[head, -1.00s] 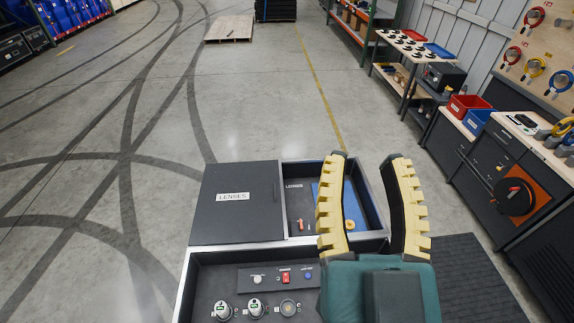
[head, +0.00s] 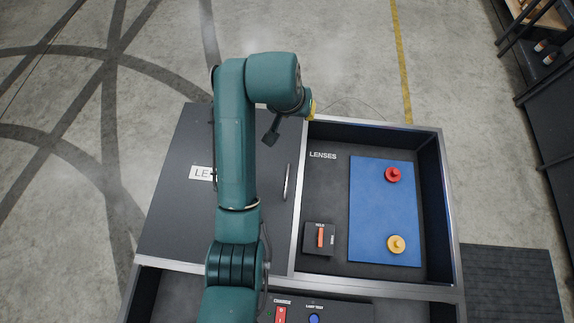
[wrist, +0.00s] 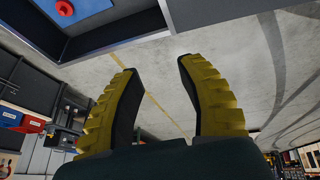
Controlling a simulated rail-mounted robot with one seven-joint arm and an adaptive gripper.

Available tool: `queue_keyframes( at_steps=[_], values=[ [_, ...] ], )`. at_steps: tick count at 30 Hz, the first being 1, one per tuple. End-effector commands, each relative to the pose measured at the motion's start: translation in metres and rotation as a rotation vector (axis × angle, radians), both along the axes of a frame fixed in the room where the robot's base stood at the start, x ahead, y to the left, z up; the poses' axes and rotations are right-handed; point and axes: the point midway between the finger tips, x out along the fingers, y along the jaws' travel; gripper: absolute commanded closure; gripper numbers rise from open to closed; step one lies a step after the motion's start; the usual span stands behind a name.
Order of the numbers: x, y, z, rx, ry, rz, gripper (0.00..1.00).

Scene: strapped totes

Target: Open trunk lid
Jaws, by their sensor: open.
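The trunk lid (head: 168,225) is a flat dark panel with a white "LENSES" label, partly hidden behind my arm in the head view. It lies shut over the left part of the case. A thin silver handle (head: 287,182) stands near its right edge. My gripper shows only as a bit of yellow finger (head: 311,108) near the lid's far right corner, mostly hidden by my wrist. In the wrist view my gripper (wrist: 158,66) is open, with nothing between its yellow ridged fingers. The lid is not clearly seen there.
Right of the lid is an open compartment (head: 440,200) with a blue mat (head: 375,225), a red knob (head: 393,174), a yellow knob (head: 396,244) and a small black box with an orange switch (head: 319,238). A control panel (head: 345,308) lies nearer. Floor beyond is clear.

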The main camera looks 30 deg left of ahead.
Motion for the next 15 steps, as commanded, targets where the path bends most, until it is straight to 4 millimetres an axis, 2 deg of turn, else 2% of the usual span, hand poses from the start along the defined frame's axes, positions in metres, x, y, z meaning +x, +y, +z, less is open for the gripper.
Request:
queue_keyframes(
  at_steps=[1,3,4,6,9,13,15],
  values=[
    [-0.012,0.013,-0.058,-0.044,0.087,0.016,0.61],
    [-0.030,0.023,-0.094,-0.104,0.197,0.027,0.61],
    [-0.037,0.025,-0.105,-0.126,0.234,0.030,0.61],
    [-0.050,0.030,-0.122,-0.167,0.302,0.037,0.61],
    [-0.060,0.033,-0.133,-0.200,0.354,0.039,0.61],
    [-0.062,0.031,-0.143,-0.210,0.367,0.039,0.61],
    [-0.061,0.028,-0.157,-0.210,0.368,0.039,0.61]
  ],
)
